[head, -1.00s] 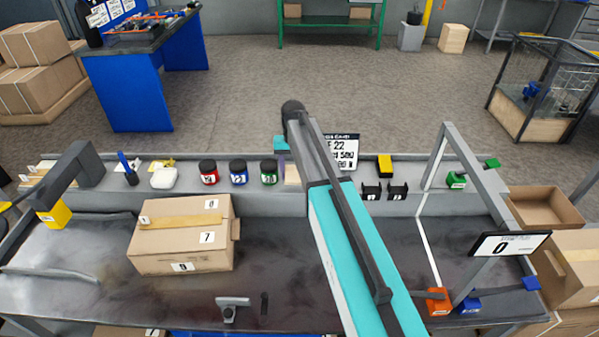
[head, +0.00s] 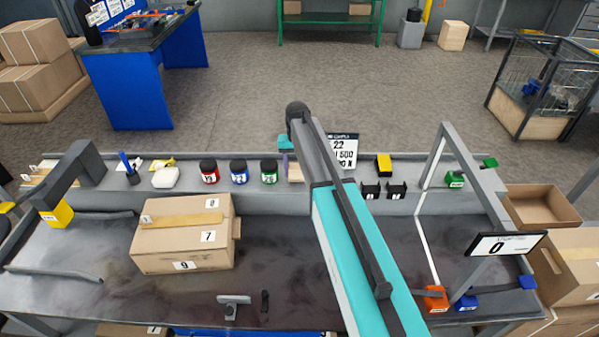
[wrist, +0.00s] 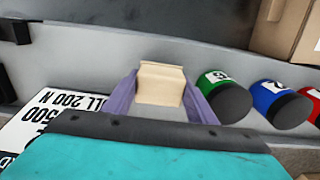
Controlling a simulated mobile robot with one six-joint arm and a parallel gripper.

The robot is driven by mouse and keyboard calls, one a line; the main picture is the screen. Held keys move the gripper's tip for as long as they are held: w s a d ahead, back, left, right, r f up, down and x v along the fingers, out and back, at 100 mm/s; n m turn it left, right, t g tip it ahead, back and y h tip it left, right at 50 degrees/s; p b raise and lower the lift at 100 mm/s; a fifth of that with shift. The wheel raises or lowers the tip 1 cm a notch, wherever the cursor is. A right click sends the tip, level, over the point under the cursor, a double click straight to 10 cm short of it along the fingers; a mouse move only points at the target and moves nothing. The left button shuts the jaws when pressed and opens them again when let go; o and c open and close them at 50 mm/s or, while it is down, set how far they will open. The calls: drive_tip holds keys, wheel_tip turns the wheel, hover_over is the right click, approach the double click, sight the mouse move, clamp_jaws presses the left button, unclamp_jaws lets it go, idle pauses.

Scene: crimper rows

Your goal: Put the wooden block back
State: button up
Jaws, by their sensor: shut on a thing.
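The wooden block (wrist: 161,84) is a small pale tan block between the two purple fingers of my gripper (wrist: 160,98) in the wrist view. The fingers are shut on its sides. In the head view a bit of the block (head: 295,172) shows beside my arm, over the back shelf (head: 330,203) of the bench. My arm hides most of my gripper there. I cannot tell whether the block touches the shelf.
Red (head: 209,171), blue (head: 239,172) and green (head: 269,171) jars stand in a row left of my gripper. A white sign (head: 343,150) stands close on its right. A carton (head: 185,234) sits on the bench.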

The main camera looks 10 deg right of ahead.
sight(297, 166)
drive_tip(key=shift+f, duration=0.9)
drive_tip(key=shift+f, duration=0.15)
drive_tip(key=o, duration=0.9)
drive_tip(key=shift+r+b, duration=1.4)
drive_tip(key=shift+r, duration=4.75)
